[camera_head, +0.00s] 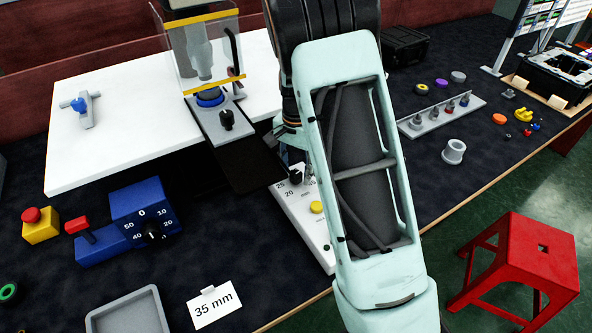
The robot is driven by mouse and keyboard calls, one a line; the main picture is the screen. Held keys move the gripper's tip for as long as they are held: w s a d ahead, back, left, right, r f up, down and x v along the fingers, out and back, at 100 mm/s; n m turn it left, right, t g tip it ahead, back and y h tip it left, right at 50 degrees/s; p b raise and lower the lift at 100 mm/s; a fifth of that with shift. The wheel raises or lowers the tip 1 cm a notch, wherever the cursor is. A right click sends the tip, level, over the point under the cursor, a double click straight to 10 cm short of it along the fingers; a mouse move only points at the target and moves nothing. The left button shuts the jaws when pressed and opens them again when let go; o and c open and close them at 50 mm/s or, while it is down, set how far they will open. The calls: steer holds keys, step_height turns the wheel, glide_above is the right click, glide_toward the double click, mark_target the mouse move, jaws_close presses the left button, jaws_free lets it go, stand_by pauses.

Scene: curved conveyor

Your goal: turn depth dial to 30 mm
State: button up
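A white panel (311,235) lies partly under my arm. It carries a dark dial knob (297,176) with the numbers 25 and 20 beside it, and a yellow button (316,207). A blue box (142,205) at left has a black knob (153,233) and a scale including 0, 10, 40 and 50. I cannot tell which dial is the depth dial.
A white card (214,303) reads 35 mm, beside a grey tray (128,312). A white raised table (70,150) with a guarded press (205,60) stands behind. A yellow box with a red button (40,228) is at left. A red stool (515,265) stands right.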

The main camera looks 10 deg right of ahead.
steer(key=c, duration=1)
steer(key=shift+n, duration=0.3)
steer(key=n, duration=0.2)
steer(key=shift+n+b, duration=0.3)
steer(key=n, duration=1)
steer(key=shift+n, duration=0.4)
steer(key=n, duration=0.5)
steer(key=shift+n+p, duration=0.3)
steer(key=shift+p, duration=0.1)
